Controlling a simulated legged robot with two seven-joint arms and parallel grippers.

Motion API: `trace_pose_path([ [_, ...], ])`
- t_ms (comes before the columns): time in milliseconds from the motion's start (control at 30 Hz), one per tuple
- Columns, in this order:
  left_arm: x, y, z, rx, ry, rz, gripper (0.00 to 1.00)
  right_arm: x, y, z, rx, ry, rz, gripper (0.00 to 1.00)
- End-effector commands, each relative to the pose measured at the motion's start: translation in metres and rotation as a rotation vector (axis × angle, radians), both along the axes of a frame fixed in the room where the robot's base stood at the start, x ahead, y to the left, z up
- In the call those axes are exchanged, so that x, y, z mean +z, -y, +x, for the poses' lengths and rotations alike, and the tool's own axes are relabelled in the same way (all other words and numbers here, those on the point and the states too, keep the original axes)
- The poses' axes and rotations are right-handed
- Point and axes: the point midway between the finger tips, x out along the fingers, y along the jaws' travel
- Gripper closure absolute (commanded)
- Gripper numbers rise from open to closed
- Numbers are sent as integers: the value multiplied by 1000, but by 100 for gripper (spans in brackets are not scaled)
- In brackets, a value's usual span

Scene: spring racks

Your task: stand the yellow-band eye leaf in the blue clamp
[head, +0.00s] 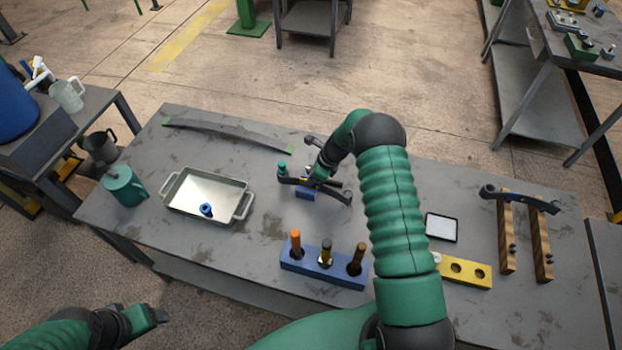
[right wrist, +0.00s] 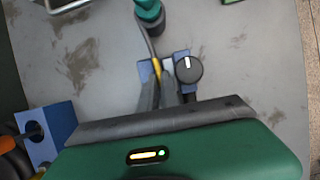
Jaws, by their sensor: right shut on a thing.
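My right gripper (head: 322,172) is shut on the yellow-band eye leaf (head: 342,195), a dark curved strip running left to right at the blue clamp (head: 305,193). In the right wrist view, the leaf (right wrist: 150,45) runs up from between the fingers (right wrist: 165,90), and its yellow band (right wrist: 157,68) shows at the blue clamp (right wrist: 146,73). The clamp's black knob (right wrist: 188,69) is on the right there. The fingers partly hide the clamp, so I cannot tell whether the leaf is seated in it. My left gripper (head: 150,315) is empty at the lower left, off the table.
A teal object (head: 282,169) stands by the leaf's left end. A blue holder (head: 325,272) with handled tools is in front. A metal tray (head: 205,195), teal mug (head: 123,187) and long leaf (head: 228,133) are left. A wooden rack (head: 507,235) bears another leaf at right.

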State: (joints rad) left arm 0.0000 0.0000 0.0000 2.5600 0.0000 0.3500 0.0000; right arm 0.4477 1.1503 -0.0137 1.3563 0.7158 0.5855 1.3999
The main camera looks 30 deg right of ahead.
Motion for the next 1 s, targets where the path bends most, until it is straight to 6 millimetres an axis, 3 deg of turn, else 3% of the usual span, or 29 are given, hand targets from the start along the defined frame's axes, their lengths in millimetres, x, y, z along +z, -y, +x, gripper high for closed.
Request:
trace_pose_path([
  [200, -5, 0, 0, 0, 0, 0, 28, -5, 0, 1, 0, 3, 0, 100],
  [1000, 7, 0, 0, 0, 0, 0, 28, 11, 0, 1, 0, 3, 0, 100],
])
